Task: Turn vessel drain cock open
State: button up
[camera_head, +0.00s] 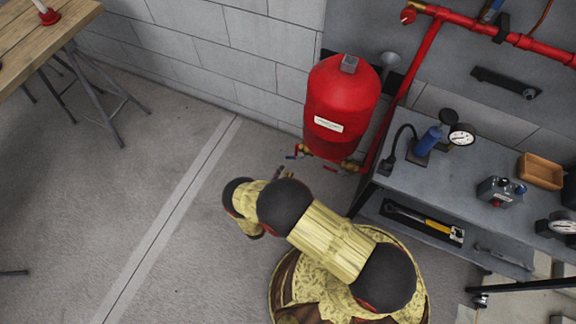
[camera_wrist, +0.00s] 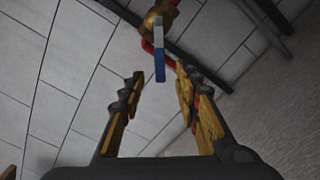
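The red pressure vessel (camera_head: 342,95) stands by the wall, with small brass valves below it. One brass valve (camera_head: 303,150) sits at its lower left and another brass fitting (camera_head: 350,165) at its lower right. In the wrist view, a brass valve body (camera_wrist: 158,18) carries a lever with a blue grip (camera_wrist: 159,62); I cannot be sure which head-view valve this is. My gripper (camera_wrist: 159,76) is open, its fingertips on either side of the lever's lower end, with no clear contact. In the head view my gripper (camera_head: 284,174) is small and partly hidden by my arm.
A red pipe (camera_head: 420,55) runs down right of the vessel. A wooden table (camera_head: 50,40) is far left. The floor between is clear.

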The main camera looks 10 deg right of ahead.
jog(key=shift+v, duration=1.35)
jog(key=shift+c, duration=0.3)
